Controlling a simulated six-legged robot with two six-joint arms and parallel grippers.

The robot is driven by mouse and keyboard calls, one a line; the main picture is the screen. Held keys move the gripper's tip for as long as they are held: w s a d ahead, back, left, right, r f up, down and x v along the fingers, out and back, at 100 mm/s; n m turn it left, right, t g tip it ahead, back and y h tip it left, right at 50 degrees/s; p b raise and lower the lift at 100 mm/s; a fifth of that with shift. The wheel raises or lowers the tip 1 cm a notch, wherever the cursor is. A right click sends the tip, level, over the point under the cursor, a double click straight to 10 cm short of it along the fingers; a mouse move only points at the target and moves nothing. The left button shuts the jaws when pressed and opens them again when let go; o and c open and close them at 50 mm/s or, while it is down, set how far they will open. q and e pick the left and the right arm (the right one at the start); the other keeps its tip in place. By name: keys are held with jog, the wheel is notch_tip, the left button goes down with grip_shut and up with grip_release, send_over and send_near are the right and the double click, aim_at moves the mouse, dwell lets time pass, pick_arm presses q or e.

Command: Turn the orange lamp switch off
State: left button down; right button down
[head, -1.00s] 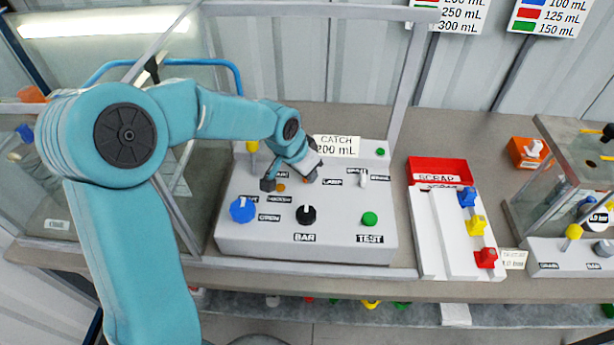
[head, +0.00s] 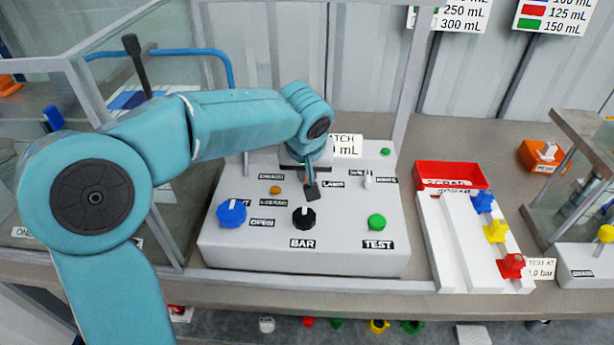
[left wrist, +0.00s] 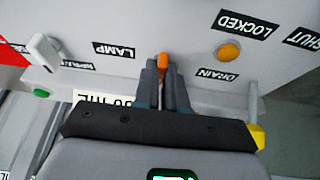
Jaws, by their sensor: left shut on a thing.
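The orange lamp switch (left wrist: 163,63) is a small lever next to the LAMP label on the grey control panel (head: 340,215). In the left wrist view its orange tip shows between the two dark fingers of my left gripper (left wrist: 163,75), which is shut on it. In the head view my left gripper (head: 311,190) points down at the panel beside the LAMP label, and its fingers hide the switch. My right gripper is in neither view.
An orange round knob (head: 275,190), blue knob (head: 231,213), black BAR knob (head: 304,218), green TEST button (head: 377,222) and white toggle (head: 367,181) surround it. A red scrap tray (head: 450,176) stands right. A frame post (head: 407,70) rises behind.

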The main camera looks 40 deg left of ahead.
pick_arm(q)
jog(key=shift+w+r, duration=0.1)
jog(key=shift+r, duration=0.05)
dwell(0.3)
jog(key=c, duration=1.2)
grip_release()
jog(key=p+v, duration=0.1)
jog(key=v, duration=1.5)
jog(key=shift+d+p, duration=0.15)
jog(key=shift+p, duration=0.2)
jog(key=shift+r, duration=0.1)
